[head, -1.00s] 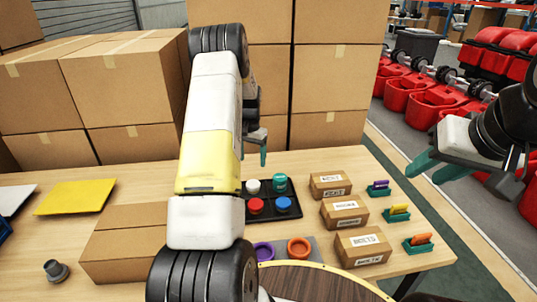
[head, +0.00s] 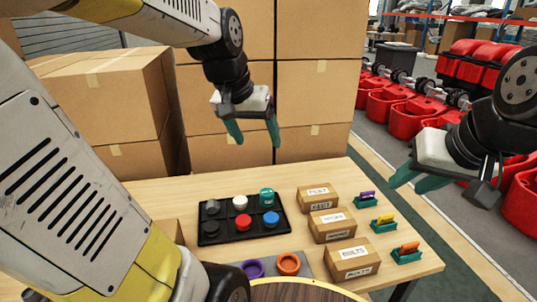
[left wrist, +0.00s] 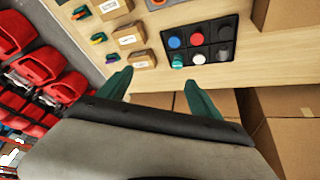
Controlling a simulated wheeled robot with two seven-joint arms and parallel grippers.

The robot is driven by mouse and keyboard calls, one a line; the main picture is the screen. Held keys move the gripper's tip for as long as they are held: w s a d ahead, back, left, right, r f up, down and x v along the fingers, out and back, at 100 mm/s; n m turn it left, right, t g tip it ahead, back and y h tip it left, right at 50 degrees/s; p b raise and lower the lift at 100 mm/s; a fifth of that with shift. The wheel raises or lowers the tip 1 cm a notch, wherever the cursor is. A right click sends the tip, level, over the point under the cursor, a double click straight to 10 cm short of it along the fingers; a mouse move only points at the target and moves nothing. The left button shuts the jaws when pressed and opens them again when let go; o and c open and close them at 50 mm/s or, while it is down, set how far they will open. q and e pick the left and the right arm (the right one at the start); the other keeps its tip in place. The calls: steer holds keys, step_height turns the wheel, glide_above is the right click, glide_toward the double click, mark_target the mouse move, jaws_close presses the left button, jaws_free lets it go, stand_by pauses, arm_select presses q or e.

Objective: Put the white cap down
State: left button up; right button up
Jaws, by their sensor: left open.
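The white cap (head: 240,202) sits in the back row of the black tray (head: 228,236), in the middle place between a grey cap and a teal cap. It also shows in the left wrist view (left wrist: 199,59). My left gripper (head: 254,138) is open and empty, raised above and behind the tray, apart from the cap. Its green fingers show in the left wrist view (left wrist: 158,92) with nothing between them. My right gripper (head: 408,184) hangs at the right, off the table's edge; its finger gap is hard to make out.
The tray also holds a teal cap (head: 266,197), a red cap (head: 243,222), a blue cap (head: 271,219) and grey caps. Labelled boxes (head: 333,225) stand right of it. Purple (head: 253,268) and orange rings (head: 288,263) lie in front. Large cartons (head: 107,95) stand behind.

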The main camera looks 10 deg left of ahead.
arm_select(q)
steer(key=s+d+t, duration=0.1)
steer(key=s+d, duration=0.2)
steer(key=s, duration=0.6)
steer(key=shift+s+f+h, duration=0.15)
steer(key=shift+s+h, duration=0.15)
steer(key=shift+s, duration=0.1)
steer(key=shift+a, duration=0.1)
stand_by(0.4)
